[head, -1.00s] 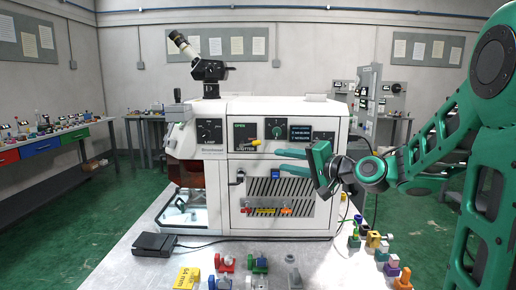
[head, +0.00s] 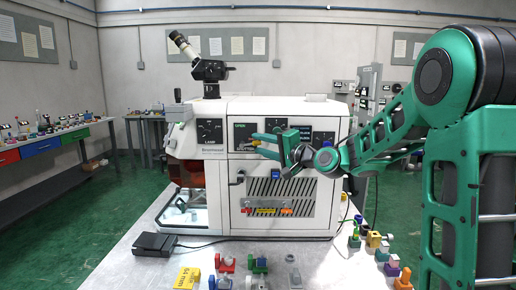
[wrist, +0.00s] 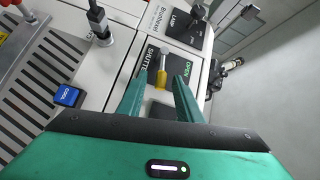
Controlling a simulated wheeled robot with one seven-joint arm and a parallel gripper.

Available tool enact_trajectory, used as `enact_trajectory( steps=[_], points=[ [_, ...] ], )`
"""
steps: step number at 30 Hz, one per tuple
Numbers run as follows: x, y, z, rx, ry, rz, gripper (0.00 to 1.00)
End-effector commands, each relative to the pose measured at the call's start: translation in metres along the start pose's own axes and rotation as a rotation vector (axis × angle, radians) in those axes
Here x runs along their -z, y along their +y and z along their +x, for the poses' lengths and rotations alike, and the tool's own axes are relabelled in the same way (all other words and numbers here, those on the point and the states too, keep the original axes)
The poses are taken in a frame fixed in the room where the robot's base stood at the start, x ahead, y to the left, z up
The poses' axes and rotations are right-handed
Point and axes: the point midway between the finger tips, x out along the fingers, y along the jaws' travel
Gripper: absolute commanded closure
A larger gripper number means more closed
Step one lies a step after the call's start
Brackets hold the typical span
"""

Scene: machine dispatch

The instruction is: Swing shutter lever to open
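The shutter lever (wrist: 161,79) has a yellow grip and a metal shaft. It sits on a dark panel (wrist: 153,60) with a green OPEN label on one side and SHUTTER on the other. In the head view the panel (head: 239,128) is on the front of the white machine, and the lever points right, partly hidden by my fingers. My gripper (wrist: 160,82) is open, its two green fingers on either side of the yellow grip with gaps showing. In the head view my gripper (head: 257,145) reaches the panel from the right.
The LAMP panel (head: 210,131) is left of the shutter panel. A blue COOL button (wrist: 67,95) and vent slots lie below it. A black switch handle (wrist: 97,20) sticks out nearby. Several coloured parts, a yellow block (head: 186,278) and a black pedal (head: 155,243) are on the table.

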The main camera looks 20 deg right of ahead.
Motion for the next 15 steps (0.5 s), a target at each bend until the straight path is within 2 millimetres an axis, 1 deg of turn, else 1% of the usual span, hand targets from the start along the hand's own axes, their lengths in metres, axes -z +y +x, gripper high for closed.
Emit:
enact_trajectory(
  steps=[9, 10, 11, 12, 13, 14, 15],
  points=[
    [-0.0003, 0.0002, 0.0028, 0.0, -0.001, 0.001, 0.68],
    [-0.0002, 0.0003, 0.0027, 0.0, -0.001, 0.001, 0.72],
    [-0.0002, 0.0003, 0.0027, 0.0, -0.001, 0.001, 0.79],
    [-0.0002, 0.0003, 0.0027, 0.0, -0.001, 0.001, 0.89],
    [-0.0001, 0.0003, 0.0026, -0.001, 0.0, 0.001, 0.96],
    [-0.0001, 0.0004, 0.0026, -0.001, 0.0, 0.001, 1.0],
    [-0.0001, 0.0006, 0.0025, -0.001, 0.0, 0.001, 1.0]
  ],
)
